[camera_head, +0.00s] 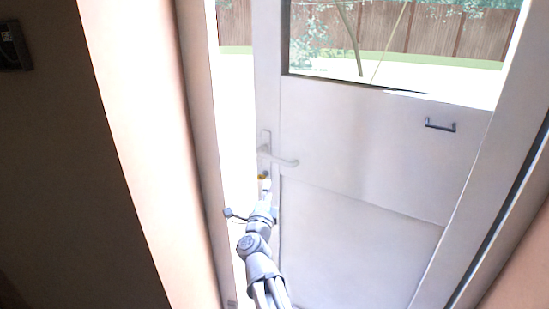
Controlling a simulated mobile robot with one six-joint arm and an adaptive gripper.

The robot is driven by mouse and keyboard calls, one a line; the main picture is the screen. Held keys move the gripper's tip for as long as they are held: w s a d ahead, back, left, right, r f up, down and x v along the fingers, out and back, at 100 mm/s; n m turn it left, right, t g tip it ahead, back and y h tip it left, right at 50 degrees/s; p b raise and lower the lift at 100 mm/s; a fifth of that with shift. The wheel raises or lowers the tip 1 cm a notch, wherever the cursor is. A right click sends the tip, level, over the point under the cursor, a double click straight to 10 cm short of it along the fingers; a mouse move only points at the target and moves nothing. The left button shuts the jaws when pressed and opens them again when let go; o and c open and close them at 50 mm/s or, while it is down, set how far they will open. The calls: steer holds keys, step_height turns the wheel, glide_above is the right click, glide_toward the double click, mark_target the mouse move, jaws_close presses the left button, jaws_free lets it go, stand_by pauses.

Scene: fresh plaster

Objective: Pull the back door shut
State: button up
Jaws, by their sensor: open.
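The back door (360,160) is white, with a window in its upper part. It stands ajar, with a bright gap between its left edge and the left door frame (205,130). A pale lever handle (285,160) sits on a plate near the door's left edge. My gripper (265,180) is just below the lever, near the door's left edge. It is open; its fingertips are small and washed out, and I cannot tell whether they touch the door. A small dark pull handle (440,126) is on the upper right of the door panel.
A pale frame post (140,90) and a dark wall (55,170) stand at the left. A dark box (14,45) is fixed to that wall. The right frame (500,170) bounds the doorway. Outside are grass and a brown fence (430,28).

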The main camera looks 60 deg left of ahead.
mark_target(275, 160)
steer(key=p+x, duration=0.3)
steer(key=x, duration=1)
steer(key=shift+w+a, duration=0.3)
jaws_close()
stand_by(0.3)
